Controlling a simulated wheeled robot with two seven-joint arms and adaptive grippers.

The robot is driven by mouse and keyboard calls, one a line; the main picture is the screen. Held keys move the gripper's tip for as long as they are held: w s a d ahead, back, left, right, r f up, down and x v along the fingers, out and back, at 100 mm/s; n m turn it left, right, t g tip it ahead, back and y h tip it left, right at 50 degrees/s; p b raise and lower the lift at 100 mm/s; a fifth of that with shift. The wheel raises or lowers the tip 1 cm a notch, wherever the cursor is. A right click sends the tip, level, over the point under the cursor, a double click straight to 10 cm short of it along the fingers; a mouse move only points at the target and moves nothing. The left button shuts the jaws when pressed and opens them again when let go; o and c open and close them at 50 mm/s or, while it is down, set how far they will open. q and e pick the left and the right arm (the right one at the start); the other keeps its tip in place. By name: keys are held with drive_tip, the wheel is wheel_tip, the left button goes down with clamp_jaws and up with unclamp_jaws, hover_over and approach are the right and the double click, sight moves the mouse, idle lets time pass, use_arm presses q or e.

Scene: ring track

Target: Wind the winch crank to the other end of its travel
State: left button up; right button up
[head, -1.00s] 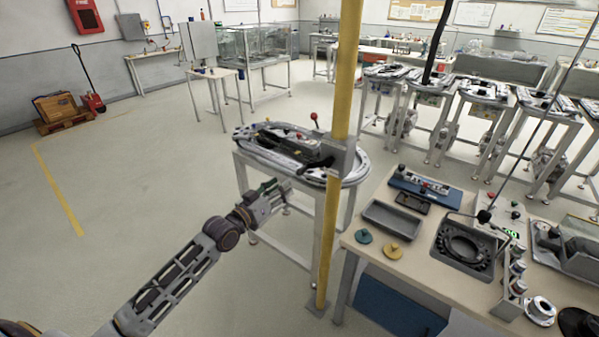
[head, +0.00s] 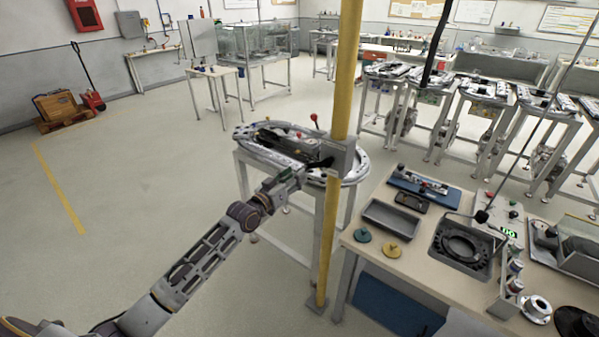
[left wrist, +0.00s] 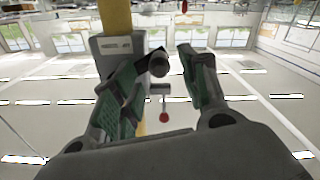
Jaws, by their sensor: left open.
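The winch is a grey box (head: 343,158) fixed to a yellow post (head: 349,60). It also shows in the left wrist view as a labelled box (left wrist: 112,47). A dark round knob (left wrist: 158,63), apparently the crank's handle, shows in the left wrist view between my left gripper's fingers. My left gripper (head: 303,172) is open and close to the winch box. In the left wrist view its green-padded fingers (left wrist: 160,75) stand apart on either side of the knob; I cannot tell whether they touch it. The crank arm is mostly hidden. My right gripper is not in view.
A ring-track table (head: 254,150) stands behind the winch, with a red-balled lever (head: 314,118). A workbench (head: 375,275) with trays and coloured discs is at right. The yellow post is a close obstacle.

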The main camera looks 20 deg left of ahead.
sight(315, 167)
use_arm(q)
drive_tip(key=shift+x, duration=1.75)
clamp_jaws()
